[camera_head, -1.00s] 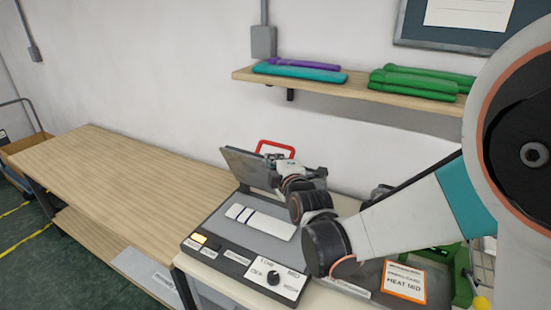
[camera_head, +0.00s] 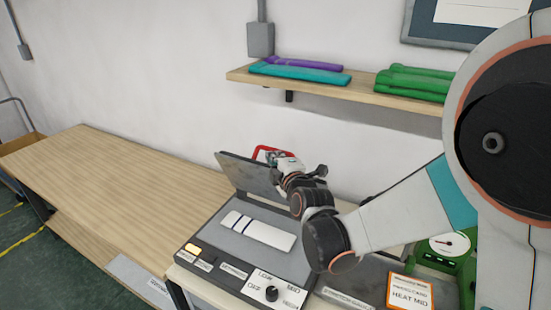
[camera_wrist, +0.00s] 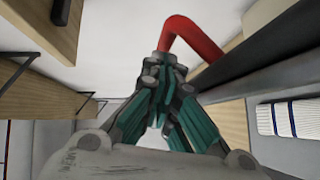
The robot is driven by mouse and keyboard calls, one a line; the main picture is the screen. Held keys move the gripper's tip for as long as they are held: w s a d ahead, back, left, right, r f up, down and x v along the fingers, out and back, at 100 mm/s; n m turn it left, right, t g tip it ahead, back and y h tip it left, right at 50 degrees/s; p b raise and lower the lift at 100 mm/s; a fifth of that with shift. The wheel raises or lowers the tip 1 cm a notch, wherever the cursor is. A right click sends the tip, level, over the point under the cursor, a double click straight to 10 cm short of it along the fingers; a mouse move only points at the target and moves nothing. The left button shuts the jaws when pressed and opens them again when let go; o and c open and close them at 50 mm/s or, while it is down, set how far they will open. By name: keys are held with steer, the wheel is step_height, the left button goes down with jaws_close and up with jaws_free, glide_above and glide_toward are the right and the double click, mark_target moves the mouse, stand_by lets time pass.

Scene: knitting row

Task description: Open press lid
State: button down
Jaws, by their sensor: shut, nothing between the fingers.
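The press lid (camera_head: 248,174) is a dark grey plate standing raised and tilted back over the rear of the press (camera_head: 212,248). Its red handle (camera_head: 262,151) shows behind the lid's upper edge. In the wrist view the red handle (camera_wrist: 198,36) rises just past my fingertips, and the lid (camera_wrist: 262,68) is a dark slanted bar at right. My gripper (camera_head: 272,158) is shut with nothing held, close by the handle on the lid's far side. It also shows in the wrist view (camera_wrist: 168,66). Whether it touches the handle or lid, I cannot tell.
A white striped knit piece (camera_head: 258,230) lies on the press bed. A control panel with a dial (camera_head: 271,293) is at the front. A wooden bench (camera_head: 120,200) is clear at left. A wall shelf (camera_head: 350,87) with folded knits hangs above. A green gauge device (camera_head: 447,252) stands at right.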

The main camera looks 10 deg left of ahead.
steer(key=shift+w+d+r, duration=0.2)
steer(key=shift+w+r, duration=0.05)
steer(key=shift+w, duration=0.15)
steer(key=w+d+m+g+p, duration=0.1)
steer(key=w+d+g+p, duration=0.1)
steer(key=w, duration=0.5)
steer(key=w+d+m+g+p, duration=0.2)
steer(key=w+g, duration=0.1)
steer(key=w, duration=0.3)
steer(key=shift+w+d+m, duration=0.3)
steer(key=shift+w+d, duration=0.05)
steer(key=shift+r, duration=0.1)
